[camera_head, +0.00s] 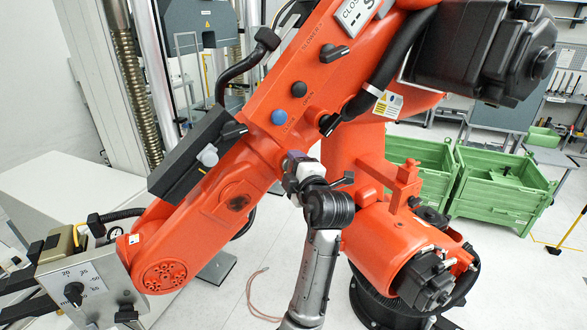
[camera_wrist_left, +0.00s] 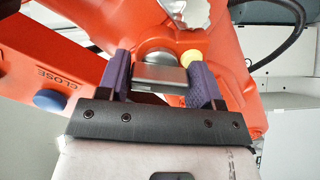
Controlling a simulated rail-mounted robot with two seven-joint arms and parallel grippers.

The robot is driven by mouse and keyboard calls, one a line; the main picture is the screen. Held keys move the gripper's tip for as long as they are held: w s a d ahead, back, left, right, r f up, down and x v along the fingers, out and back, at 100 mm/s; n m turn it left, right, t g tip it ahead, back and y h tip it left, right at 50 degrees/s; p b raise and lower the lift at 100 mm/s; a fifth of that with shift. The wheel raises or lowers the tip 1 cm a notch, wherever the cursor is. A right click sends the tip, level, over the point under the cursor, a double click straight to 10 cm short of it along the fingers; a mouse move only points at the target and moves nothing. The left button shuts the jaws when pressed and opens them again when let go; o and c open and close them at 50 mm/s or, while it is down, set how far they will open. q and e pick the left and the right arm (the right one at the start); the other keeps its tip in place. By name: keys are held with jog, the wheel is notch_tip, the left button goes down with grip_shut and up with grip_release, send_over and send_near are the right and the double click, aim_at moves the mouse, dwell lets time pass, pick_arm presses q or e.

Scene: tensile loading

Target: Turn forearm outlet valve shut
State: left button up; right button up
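In the left wrist view a grey metal block (camera_wrist_left: 160,74), perhaps the valve's handle, sits against the orange forearm. My left gripper (camera_wrist_left: 160,84) has its two purple fingers on either side of this block. I cannot tell whether they press on it. In the head view my left gripper (camera_head: 297,163) is up against the lower side of the orange forearm (camera_head: 220,195), and it hides the part it reaches. A blue button (camera_head: 278,117) marked CLOSE and a black button (camera_head: 299,89) marked OPEN are on the forearm above it. My right gripper is not in view.
A yellow round part (camera_wrist_left: 191,58) is close beside the right finger. A black knob (camera_head: 334,53) and a black cable (camera_head: 395,62) are higher on the orange arm. Green crates (camera_head: 500,190) stand at the right. Grey floor is open below them.

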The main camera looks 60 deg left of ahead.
pick_arm(q)
jog(key=c, duration=0.5)
